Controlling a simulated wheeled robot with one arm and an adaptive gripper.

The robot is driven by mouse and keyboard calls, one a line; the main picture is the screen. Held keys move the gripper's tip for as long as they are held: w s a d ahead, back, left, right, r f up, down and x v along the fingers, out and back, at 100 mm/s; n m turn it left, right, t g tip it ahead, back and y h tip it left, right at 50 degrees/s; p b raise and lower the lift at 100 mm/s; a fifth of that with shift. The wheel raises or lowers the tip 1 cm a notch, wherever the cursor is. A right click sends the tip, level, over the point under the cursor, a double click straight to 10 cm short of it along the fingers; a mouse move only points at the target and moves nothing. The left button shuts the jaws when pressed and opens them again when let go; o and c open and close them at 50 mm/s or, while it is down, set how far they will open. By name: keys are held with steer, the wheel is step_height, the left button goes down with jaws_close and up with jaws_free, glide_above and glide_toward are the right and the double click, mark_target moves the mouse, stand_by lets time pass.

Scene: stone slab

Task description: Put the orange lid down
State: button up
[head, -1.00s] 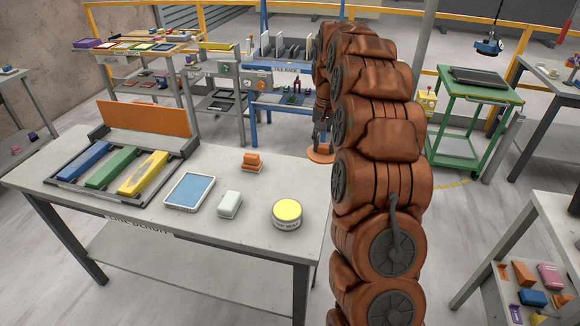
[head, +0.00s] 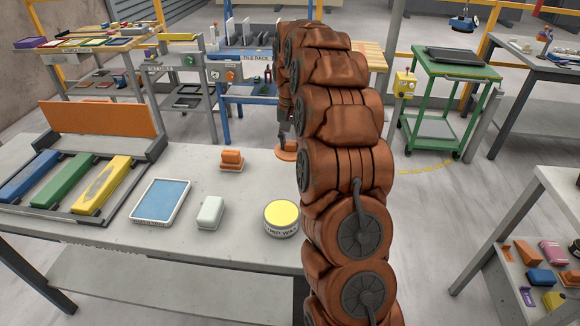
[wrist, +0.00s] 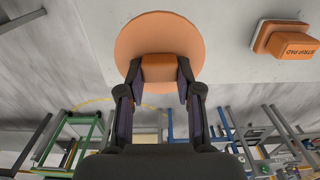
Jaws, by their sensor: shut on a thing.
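The orange lid (head: 285,154) is a flat round disc with a block-like knob, partly hidden behind my arm in the head view. My gripper (head: 284,131) is above it. In the wrist view my gripper (wrist: 160,85) is shut on the knob, and the lid's disc (wrist: 150,32) spreads out beyond the fingertips. The lid overlaps the edge of the light stone-topped table (wrist: 225,70) in that view. I cannot tell whether it touches the top.
A yellow-topped tin (head: 281,219), a white block (head: 210,212) and a blue-faced tray (head: 160,200) stand nearer. Bare tabletop (head: 258,178) lies between pad and tin.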

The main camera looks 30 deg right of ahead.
mark_target(291, 142)
steer(key=shift+f+p, duration=1)
steer(key=shift+f, duration=3.1)
steer(key=shift+f, duration=0.15)
steer(key=o, duration=0.9)
step_height(291, 142, up, 12)
steer(key=b, duration=0.2)
steer(key=shift+f+b, duration=0.15)
steer(key=shift+b, duration=0.2)
steer(key=shift+r, duration=0.3)
